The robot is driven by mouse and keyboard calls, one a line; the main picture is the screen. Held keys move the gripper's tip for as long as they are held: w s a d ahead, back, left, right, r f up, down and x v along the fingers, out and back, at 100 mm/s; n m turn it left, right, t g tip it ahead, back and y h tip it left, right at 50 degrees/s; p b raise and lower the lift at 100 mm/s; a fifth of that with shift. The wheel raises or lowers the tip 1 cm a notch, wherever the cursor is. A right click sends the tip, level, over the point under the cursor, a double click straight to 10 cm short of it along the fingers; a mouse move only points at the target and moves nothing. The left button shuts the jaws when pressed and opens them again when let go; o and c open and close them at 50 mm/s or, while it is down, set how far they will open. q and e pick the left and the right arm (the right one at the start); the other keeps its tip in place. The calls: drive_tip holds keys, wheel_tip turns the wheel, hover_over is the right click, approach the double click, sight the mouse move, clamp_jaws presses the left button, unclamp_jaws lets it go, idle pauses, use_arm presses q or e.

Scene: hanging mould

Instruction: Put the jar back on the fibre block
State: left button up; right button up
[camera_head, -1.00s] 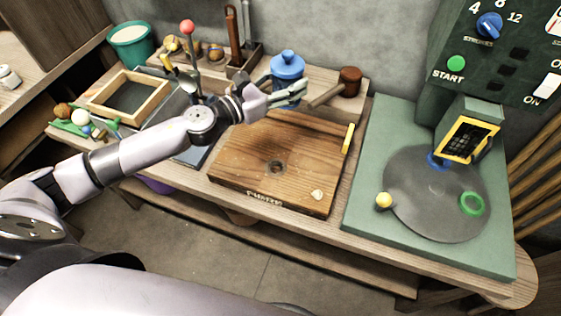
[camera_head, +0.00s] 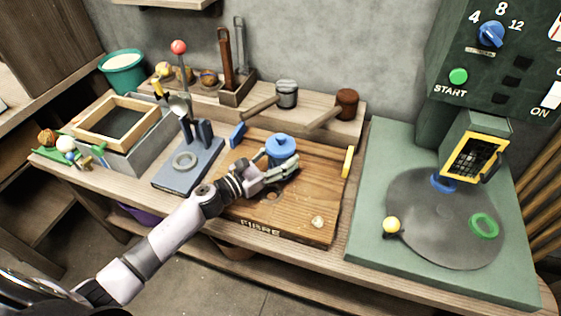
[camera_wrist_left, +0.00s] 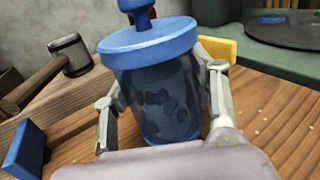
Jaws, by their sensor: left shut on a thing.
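The jar (camera_head: 282,146) has a blue lid with a knob; the left wrist view shows its dark see-through body (camera_wrist_left: 163,98) with dark bits inside. My left gripper (camera_head: 282,172) is shut on the jar's body, one finger on each side, and the jar looks about upright. The jar is over the back middle of the wooden fibre block (camera_head: 315,196), which has "FIBRE" on its front edge. I cannot tell whether its base touches the block. My right gripper is not in view.
A blue piece (camera_head: 237,134) and a yellow piece (camera_head: 348,161) stand at the block's left and right edges. Two mallets, one grey-headed (camera_head: 286,93) and one brown-headed (camera_head: 347,103), lie on the back shelf. A green machine base (camera_head: 370,232) stands right. The block's front right is mostly clear.

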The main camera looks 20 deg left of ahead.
use_arm(q)
drive_tip(key=shift+f, duration=0.45)
drive_tip(key=shift+f+b, duration=0.2)
drive_tip(key=shift+b, duration=0.1)
drive_tip(key=o, duration=1.5)
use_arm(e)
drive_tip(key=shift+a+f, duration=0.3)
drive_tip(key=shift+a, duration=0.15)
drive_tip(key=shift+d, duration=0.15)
